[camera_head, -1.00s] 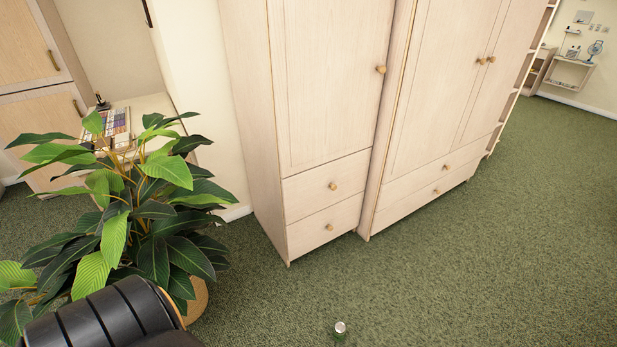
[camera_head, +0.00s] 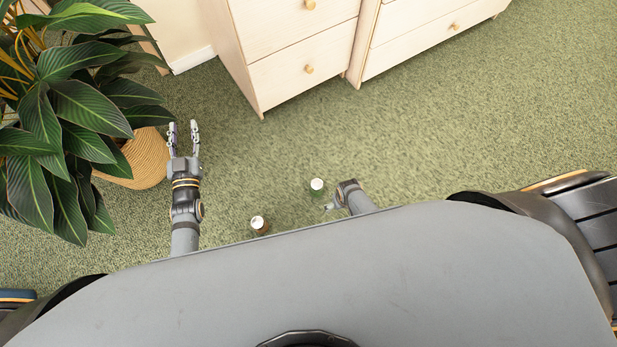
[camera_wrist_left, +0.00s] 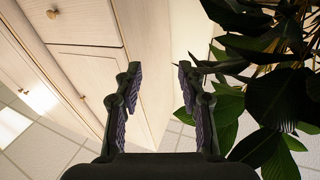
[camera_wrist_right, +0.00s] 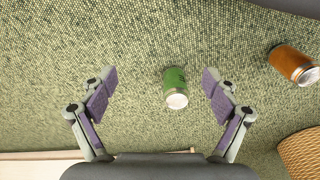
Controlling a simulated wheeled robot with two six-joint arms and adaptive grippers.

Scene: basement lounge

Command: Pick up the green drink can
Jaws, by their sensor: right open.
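The green drink can (camera_head: 317,188) stands on the green carpet in front of my body in the head view, its pale top showing. My right gripper (camera_head: 329,207) is just to the right of it and partly hidden by my body. In the right wrist view the green can (camera_wrist_right: 174,88) shows between the two open fingers of my right gripper (camera_wrist_right: 158,88), nearer the right-hand finger, with nothing gripped. My left gripper (camera_head: 183,134) is open and empty over the carpet at the left, also open in the left wrist view (camera_wrist_left: 157,85).
An orange-brown can (camera_head: 259,225) stands left of the green can; it also shows in the right wrist view (camera_wrist_right: 292,64). A plant in a woven basket (camera_head: 140,158) stands at the left. Wooden cabinets (camera_head: 290,55) stand at the back. Carpet at the right is clear.

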